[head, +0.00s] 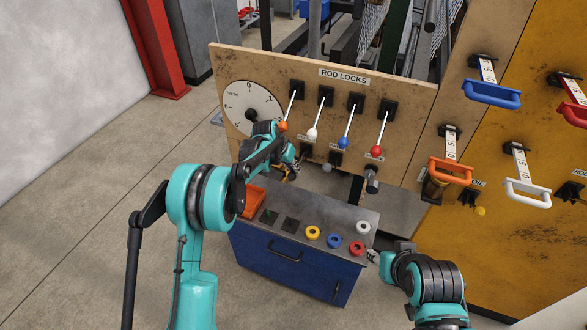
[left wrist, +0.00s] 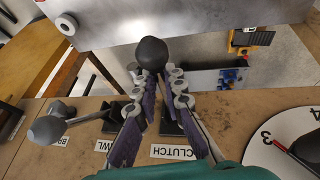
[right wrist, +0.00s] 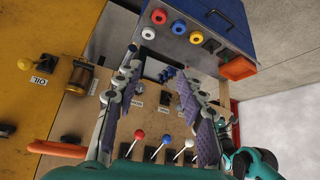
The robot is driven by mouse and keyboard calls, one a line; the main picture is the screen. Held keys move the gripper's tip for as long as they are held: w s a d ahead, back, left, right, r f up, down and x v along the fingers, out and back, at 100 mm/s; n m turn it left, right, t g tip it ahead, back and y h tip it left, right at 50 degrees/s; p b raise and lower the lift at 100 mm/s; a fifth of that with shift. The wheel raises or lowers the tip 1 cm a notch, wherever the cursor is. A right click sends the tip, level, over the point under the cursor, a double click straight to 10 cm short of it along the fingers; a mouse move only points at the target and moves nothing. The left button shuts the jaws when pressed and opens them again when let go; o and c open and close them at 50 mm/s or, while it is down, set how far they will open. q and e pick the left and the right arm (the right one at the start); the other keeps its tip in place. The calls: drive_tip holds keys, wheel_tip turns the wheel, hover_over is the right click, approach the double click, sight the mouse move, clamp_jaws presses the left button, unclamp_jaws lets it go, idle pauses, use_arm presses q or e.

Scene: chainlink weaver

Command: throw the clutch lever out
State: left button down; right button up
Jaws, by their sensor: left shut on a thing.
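The clutch lever's dark round knob (left wrist: 152,52) sits at the fingertips of my left gripper (left wrist: 158,76) in the left wrist view. That gripper is shut on the lever, and its fingers hide most of the rod. The upside-down CLUTCH label (left wrist: 173,152) is on the board beside the lever's base. In the head view my left gripper (head: 291,168) is at the lower part of the board, and the clutch lever is mostly hidden by it. My right gripper (right wrist: 158,72) is open and empty in the right wrist view, its fingers wide apart, away from the clutch lever.
The pawl lever's grey knob (left wrist: 47,131) stands beside the clutch lever. Several rod-lock levers with coloured knobs, such as the red one (head: 376,151), hang above. A dial (head: 248,108) is at left. Below is a blue cabinet (head: 290,262) with coloured rings and an orange tray (head: 252,203).

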drive_tip(key=shift+w+a+r, duration=0.1)
drive_tip(key=shift+w, duration=0.05)
clamp_jaws()
drive_tip(key=w+a+f+m+g+y, duration=0.15)
drive_tip(key=w+a+m+y, duration=0.35)
drive_tip(key=w, duration=0.6)
drive_tip(key=w+a+f+m+g+y, duration=0.1)
drive_tip(key=w+a+f+m+y, duration=0.15)
drive_tip(key=w+a+m, duration=0.65)
drive_tip(key=w+f+m+y, duration=0.3)
drive_tip(key=w+f+y, duration=0.1)
drive_tip(key=w+f, duration=0.7)
drive_tip(key=w+d+f+m+y, duration=0.1)
drive_tip(key=d+f+m+y, duration=0.2)
drive_tip(key=d+f+m, duration=0.15)
drive_tip(key=w+a, duration=0.3)
drive_tip(key=a, duration=0.8)
drive_tip(key=shift+w+a+r+m, duration=0.2)
drive_tip(key=shift+w+r+m, duration=0.15)
drive_tip(key=shift+m, duration=0.1)
